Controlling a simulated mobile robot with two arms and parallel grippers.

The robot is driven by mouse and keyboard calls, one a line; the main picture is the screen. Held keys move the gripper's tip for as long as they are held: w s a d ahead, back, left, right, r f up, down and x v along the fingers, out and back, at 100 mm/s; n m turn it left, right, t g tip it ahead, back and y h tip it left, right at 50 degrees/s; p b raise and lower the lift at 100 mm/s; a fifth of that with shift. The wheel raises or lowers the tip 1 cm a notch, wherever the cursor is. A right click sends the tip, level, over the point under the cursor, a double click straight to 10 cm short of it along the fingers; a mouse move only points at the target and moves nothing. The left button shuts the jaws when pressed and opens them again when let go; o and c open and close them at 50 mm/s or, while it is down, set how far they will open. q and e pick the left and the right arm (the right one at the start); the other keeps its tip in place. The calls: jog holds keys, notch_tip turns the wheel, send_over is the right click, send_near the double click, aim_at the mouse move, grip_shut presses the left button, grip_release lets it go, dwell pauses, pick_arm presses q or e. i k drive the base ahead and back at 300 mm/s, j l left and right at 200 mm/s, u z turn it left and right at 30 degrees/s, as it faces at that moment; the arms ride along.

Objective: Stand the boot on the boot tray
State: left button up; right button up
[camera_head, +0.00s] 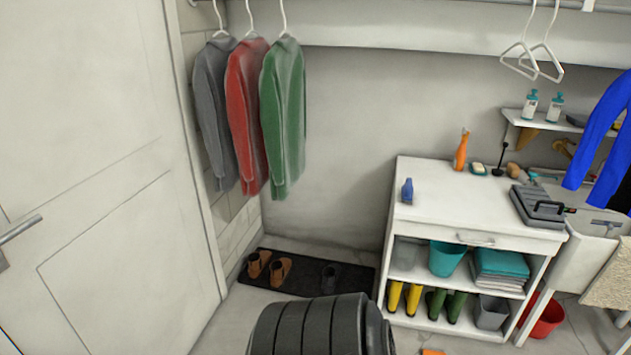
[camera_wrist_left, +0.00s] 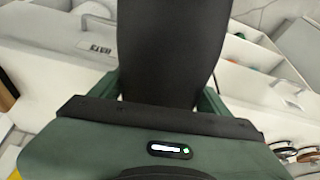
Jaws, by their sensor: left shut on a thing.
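The boot tray (camera_head: 300,266) is a flat black mat on the floor against the back wall. A pair of brown boots (camera_head: 269,266) stands on its left part, and a single dark boot (camera_head: 329,279) stands right of them. In the left wrist view, my left gripper (camera_wrist_left: 165,100) is shut on a smooth dark thing, which looks like the shaft of a black boot (camera_wrist_left: 172,45). Its lower part is out of that view. I cannot make out this held boot or my left gripper in the head view. My right gripper is in neither view.
A ribbed black part of mine (camera_head: 320,325) blocks the floor just in front of the tray. A white cabinet (camera_head: 470,215) with yellow and green boots on its bottom shelf stands right of the tray. A white door (camera_head: 100,170) is at left. Jackets (camera_head: 283,120) hang above the tray.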

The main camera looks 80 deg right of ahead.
aim_at(306, 276)
jog(key=k+z, duration=0.2)
jog(key=z, duration=0.25)
jog(key=k+l+z, duration=0.1)
jog(key=z, duration=0.35)
jog(key=k+l+z, duration=0.15)
jog(key=z, duration=2.45)
jog(key=i+j+z, duration=0.15)
jog(key=j+z, duration=0.2)
jog(key=z, duration=0.15)
jog(key=j+z, duration=0.85)
jog(key=z, duration=0.15)
